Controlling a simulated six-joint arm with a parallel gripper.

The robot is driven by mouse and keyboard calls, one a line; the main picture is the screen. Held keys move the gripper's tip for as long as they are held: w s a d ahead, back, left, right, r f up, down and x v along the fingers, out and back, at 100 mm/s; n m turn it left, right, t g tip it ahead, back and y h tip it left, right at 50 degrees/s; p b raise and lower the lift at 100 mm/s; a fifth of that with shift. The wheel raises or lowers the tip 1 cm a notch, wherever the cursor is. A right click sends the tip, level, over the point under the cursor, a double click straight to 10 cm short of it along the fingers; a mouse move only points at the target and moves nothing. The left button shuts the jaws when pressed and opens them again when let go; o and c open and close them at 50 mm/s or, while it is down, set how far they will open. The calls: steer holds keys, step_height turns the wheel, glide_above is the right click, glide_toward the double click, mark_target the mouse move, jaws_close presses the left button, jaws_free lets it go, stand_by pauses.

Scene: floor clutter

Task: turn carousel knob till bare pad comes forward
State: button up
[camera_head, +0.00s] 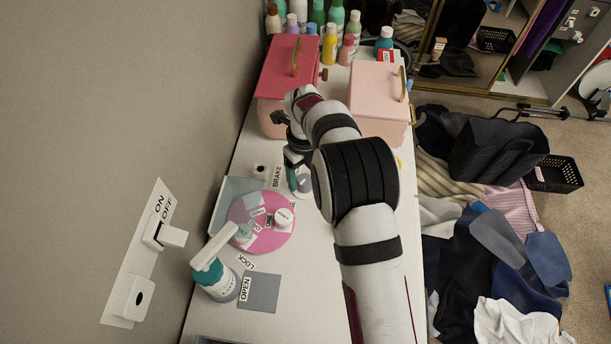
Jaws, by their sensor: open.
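The carousel is a flat pink disc (262,238) on the white counter, with several small labels on it, one reading ONE. I cannot tell for sure which part is the knob or which pad is bare. My gripper (298,181) is open and points down just beyond the disc's far right edge. A pale round piece shows by its fingertips; contact is unclear. My arm hides the counter to the right.
Red (284,75) and pink (377,98) boxes and bottles stand behind. A wall switch (165,236) is left.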

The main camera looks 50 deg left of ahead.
steer(key=shift+f, duration=1)
jaws_close()
